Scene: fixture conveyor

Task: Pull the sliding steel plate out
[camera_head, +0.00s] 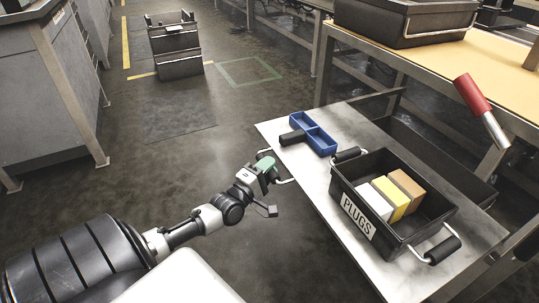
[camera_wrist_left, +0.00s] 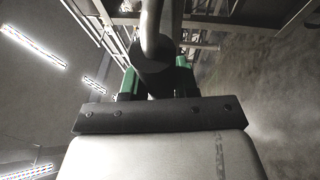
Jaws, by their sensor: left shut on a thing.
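The sliding steel plate (camera_head: 312,172) is a bare metal sheet at the right of the head view, beside and below the yellow-topped bench. A thin bar handle (camera_head: 286,181) sticks out from its near left edge. My left gripper (camera_head: 267,165), with green fingers, is at this handle and shut on it. In the left wrist view, a dark, rounded part and a grey bar (camera_wrist_left: 150,25) show between and beyond the green fingers (camera_wrist_left: 156,80). The fingers partly hide the handle. My right gripper is in neither view.
On the plate lie a blue divided tray (camera_head: 322,141), a small black object (camera_head: 292,137) and a black PLUGS bin (camera_head: 387,231) with white, yellow and brown blocks. A red-handled lever (camera_head: 472,93) shows by the bench (camera_head: 500,60).

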